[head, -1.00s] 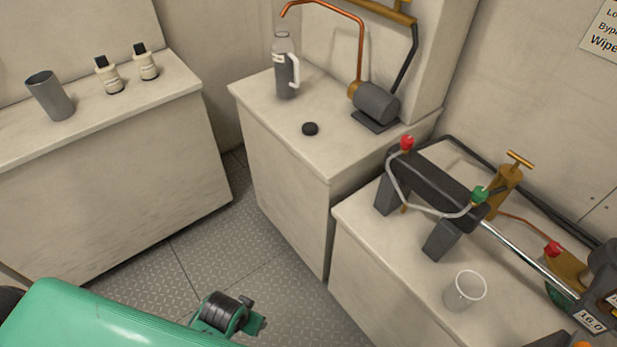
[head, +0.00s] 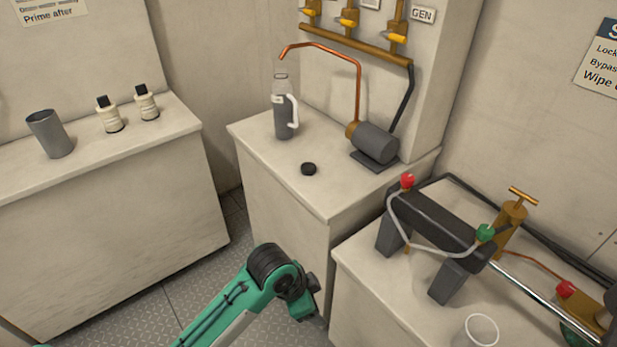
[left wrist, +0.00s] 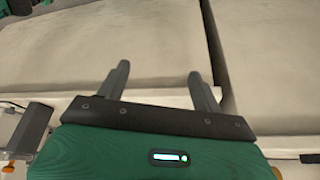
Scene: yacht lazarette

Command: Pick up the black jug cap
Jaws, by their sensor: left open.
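The black jug cap (head: 308,169) lies flat on the top of the middle cabinet (head: 270,155), towards its front. The jug (head: 285,112), with a grey body, clear neck and white handle, stands upright behind it, apart from it. My left gripper (left wrist: 158,72) is open and empty in the left wrist view, facing pale cabinet surfaces; the cap is not seen there. In the head view my green left arm rises from the bottom, in front of and below the middle cabinet, well short of the cap. My right gripper is not in view.
A grey pump (head: 375,143) with a copper pipe stands right of the cap. The left cabinet holds a grey cup (head: 50,134) and two bottles (head: 109,114). The right cabinet holds a dark block with hoses (head: 437,226) and a clear cup (head: 480,332). The middle cabinet's front is clear.

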